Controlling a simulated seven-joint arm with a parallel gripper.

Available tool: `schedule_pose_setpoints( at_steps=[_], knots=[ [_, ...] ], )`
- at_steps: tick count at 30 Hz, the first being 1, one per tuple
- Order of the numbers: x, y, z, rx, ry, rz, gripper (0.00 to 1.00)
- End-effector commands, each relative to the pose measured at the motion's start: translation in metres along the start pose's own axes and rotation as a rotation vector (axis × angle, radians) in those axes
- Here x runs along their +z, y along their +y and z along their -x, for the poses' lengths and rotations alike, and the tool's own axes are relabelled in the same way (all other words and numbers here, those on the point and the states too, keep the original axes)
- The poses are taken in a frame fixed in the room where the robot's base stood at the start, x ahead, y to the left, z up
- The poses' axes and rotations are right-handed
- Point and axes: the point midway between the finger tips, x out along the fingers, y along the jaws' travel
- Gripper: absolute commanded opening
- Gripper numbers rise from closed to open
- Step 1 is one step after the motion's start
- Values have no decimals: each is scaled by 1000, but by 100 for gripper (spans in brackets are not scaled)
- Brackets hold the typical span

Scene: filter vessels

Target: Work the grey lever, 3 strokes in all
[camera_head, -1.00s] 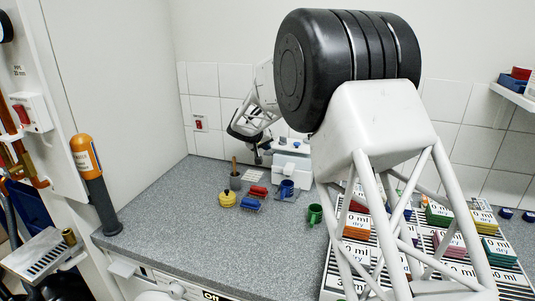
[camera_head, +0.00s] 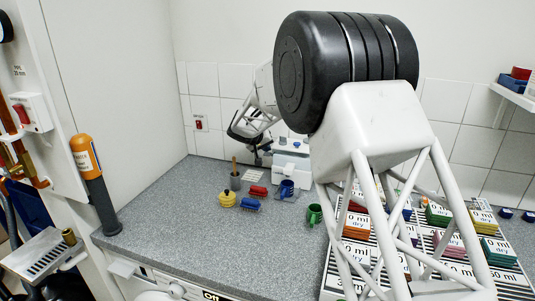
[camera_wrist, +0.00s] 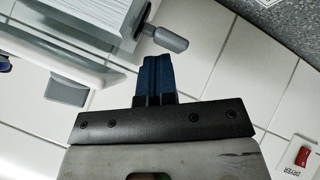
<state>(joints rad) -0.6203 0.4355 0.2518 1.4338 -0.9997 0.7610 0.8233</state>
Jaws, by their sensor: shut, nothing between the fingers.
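The grey lever (camera_wrist: 165,38) shows in the wrist view as a stubby rounded handle on a short arm at the side of a white device (camera_wrist: 85,35). My gripper (camera_wrist: 155,60) is shut and empty. Its dark blue fingertips are just below the lever handle in the picture; I cannot tell whether they touch it. In the head view the white device (camera_head: 291,168) stands at the back of the counter, and my gripper (camera_head: 264,158) is at its left side. The lever is too small to make out there.
A red dryer switch (camera_wrist: 303,156) is on the tiled wall. The front left counter is clear.

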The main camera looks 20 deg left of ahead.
Motion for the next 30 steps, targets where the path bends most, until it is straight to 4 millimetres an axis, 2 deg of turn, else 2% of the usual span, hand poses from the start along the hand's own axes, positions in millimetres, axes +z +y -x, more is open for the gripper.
schedule_pose_setpoints(
  at_steps=[30],
  knots=[
    [5,-5,-7,0,-1,1,0]
  ],
)
